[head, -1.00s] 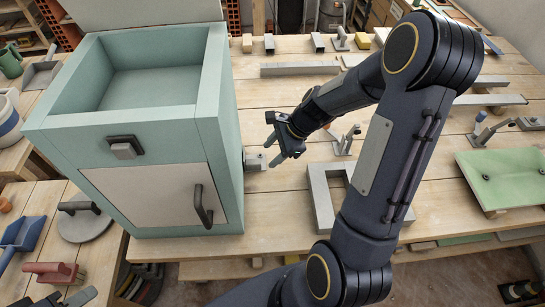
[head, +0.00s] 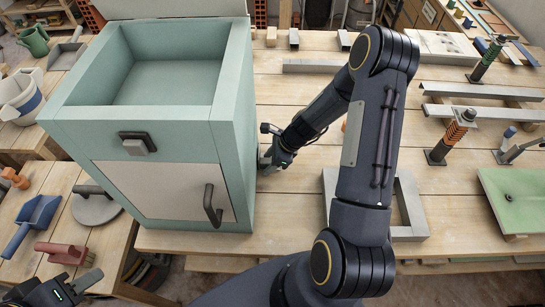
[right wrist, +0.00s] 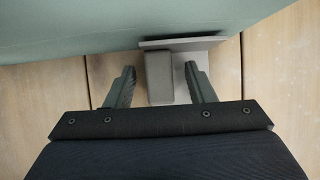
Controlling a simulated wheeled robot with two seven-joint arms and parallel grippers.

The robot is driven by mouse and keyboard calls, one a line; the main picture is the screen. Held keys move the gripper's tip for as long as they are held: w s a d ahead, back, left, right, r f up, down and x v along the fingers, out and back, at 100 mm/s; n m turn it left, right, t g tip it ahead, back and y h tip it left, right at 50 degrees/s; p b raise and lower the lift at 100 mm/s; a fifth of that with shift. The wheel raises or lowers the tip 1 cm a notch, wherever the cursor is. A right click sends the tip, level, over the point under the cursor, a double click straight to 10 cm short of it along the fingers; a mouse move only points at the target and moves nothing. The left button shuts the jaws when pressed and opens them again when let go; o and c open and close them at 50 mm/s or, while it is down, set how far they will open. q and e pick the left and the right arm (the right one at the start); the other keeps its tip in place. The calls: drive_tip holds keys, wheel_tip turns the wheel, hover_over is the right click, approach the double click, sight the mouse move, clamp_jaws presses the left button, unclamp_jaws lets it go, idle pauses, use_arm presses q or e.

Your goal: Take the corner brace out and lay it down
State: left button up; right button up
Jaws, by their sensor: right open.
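A grey piece with a flat plate and a block (right wrist: 160,75) sits against the right side of the pale green cabinet (head: 243,150). It may be the corner brace; I cannot tell for sure. My right gripper (head: 268,160) is low beside that side wall. In the right wrist view its open fingers (right wrist: 163,88) stand on either side of the block, with gaps visible. In the head view the gripper hides the piece. The cabinet's white door (head: 165,190) is shut and its top compartment looks empty. My left gripper (head: 62,288) is at the bottom left corner, its opening unclear.
Spring posts (head: 452,136) and a green board (head: 515,200) are further right. A blue scoop (head: 34,218) and a red brush (head: 66,252) lie at left.

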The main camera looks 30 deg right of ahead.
sight(265, 160)
clamp_jaws()
drive_tip(key=shift+r, duration=0.1)
idle(0.4)
drive_tip(key=shift+r, duration=0.2)
drive_tip(key=shift+r+p, duration=1.15)
drive_tip(key=shift+r, duration=0.1)
drive_tip(key=shift+r, duration=0.1)
drive_tip(key=shift+r+p, duration=0.45)
drive_tip(key=shift+r, duration=0.05)
